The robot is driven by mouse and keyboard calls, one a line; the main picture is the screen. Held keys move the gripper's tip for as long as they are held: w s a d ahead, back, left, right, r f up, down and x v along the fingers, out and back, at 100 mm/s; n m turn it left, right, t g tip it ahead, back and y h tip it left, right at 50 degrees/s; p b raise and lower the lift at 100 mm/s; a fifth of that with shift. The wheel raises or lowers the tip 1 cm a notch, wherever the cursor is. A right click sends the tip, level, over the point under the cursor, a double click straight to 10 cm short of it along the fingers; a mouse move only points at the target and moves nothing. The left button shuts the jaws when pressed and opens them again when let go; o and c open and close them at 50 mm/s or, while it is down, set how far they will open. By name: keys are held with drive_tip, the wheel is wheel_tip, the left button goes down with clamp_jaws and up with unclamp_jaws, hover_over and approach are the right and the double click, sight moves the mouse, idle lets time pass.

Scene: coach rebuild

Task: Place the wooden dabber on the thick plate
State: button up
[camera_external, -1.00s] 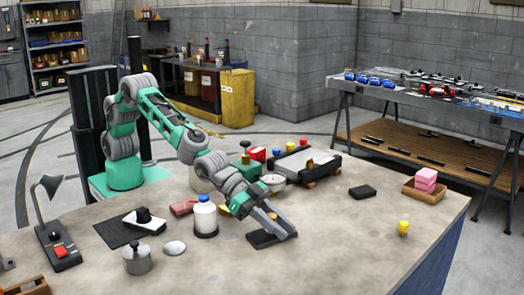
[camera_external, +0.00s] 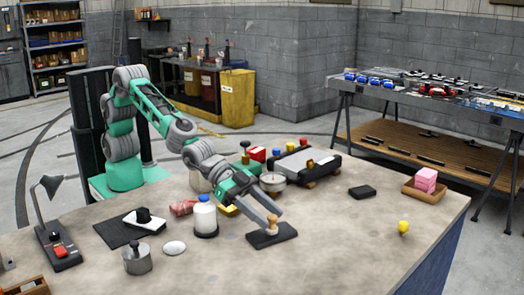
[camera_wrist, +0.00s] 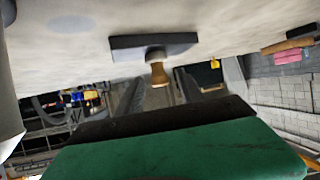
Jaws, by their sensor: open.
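The wooden dabber (camera_external: 271,226) stands upright on the dark thick plate (camera_external: 289,231) near the middle of the bench. In the wrist view the dabber (camera_wrist: 159,74) touches the plate (camera_wrist: 126,47), with its wooden end pointing toward my gripper. My gripper (camera_external: 270,213) is open, coming down from the upper left, its fingers close to the dabber. In the wrist view my gripper's fingers (camera_wrist: 159,92) lie on either side of the dabber with space around it.
A white bottle with a blue cap (camera_external: 204,217) stands left of the plate. A round gauge (camera_external: 272,182) and a black-framed tray (camera_external: 307,165) are behind. A yellow piece (camera_external: 403,227) and a black block (camera_external: 362,192) lie to the right. The bench front is clear.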

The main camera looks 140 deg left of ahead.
drive_tip(key=v, duration=0.7)
drive_tip(key=shift+f, duration=0.1)
